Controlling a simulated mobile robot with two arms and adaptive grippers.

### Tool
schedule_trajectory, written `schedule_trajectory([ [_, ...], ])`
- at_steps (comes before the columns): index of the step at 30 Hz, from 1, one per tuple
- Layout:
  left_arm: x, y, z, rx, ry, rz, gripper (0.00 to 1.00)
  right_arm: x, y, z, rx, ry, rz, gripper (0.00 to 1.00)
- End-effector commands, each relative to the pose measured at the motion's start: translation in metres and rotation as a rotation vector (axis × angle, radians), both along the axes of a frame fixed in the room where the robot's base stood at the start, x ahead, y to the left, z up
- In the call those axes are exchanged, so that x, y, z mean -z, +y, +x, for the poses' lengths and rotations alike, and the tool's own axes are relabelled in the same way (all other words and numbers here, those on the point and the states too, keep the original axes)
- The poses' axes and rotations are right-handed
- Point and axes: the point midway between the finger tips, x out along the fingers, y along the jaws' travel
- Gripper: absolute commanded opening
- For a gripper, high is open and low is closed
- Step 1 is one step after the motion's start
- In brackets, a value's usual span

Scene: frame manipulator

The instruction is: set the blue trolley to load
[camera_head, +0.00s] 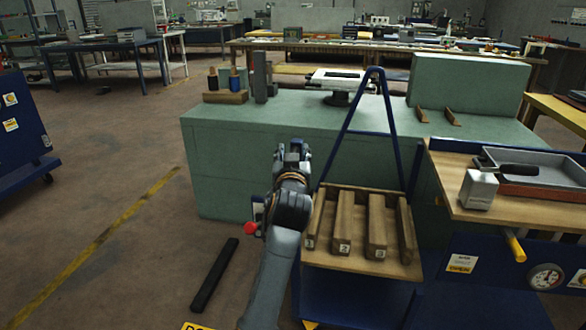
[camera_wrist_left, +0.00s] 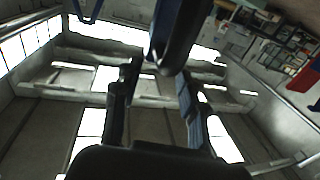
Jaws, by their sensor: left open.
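The blue trolley (camera_head: 365,292) stands at the lower middle of the head view, with a blue A-shaped frame (camera_head: 394,122) and a wooden tray (camera_head: 345,256). A red knob (camera_head: 250,228) shows left of the tray, partly beside my arm; its mounting is hidden. My left gripper (camera_head: 292,152) is open and points up, left of the frame's left leg. In the left wrist view a dark blue bar (camera_wrist_left: 176,38) crosses close above the spread fingers of the gripper (camera_wrist_left: 157,82). I cannot tell whether it touches them. My right gripper is not in view.
Numbered wooden bars (camera_head: 343,224) lie in the tray. A green bench (camera_head: 240,170) stands behind. At right, a wood-topped blue unit (camera_head: 450,200) carries a gauge (camera_head: 545,277) and yellow handle (camera_head: 515,246). A dark bar (camera_head: 214,274) lies on the floor. Floor at left is mostly clear.

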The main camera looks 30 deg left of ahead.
Motion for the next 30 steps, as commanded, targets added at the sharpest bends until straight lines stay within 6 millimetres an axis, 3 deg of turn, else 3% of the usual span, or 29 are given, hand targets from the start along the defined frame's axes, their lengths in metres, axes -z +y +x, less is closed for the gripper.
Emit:
schedule_trajectory([
  [3, -0.024, -0.001, 0.000, 0.001, -0.005, -0.001, 0.42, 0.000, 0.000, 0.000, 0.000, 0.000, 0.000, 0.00],
  [9, -0.044, -0.001, 0.000, 0.000, 0.000, -0.001, 0.42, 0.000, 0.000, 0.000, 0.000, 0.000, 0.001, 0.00],
  [30, -0.046, -0.001, 0.000, 0.001, 0.002, -0.001, 0.42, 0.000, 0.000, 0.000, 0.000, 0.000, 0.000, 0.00],
])
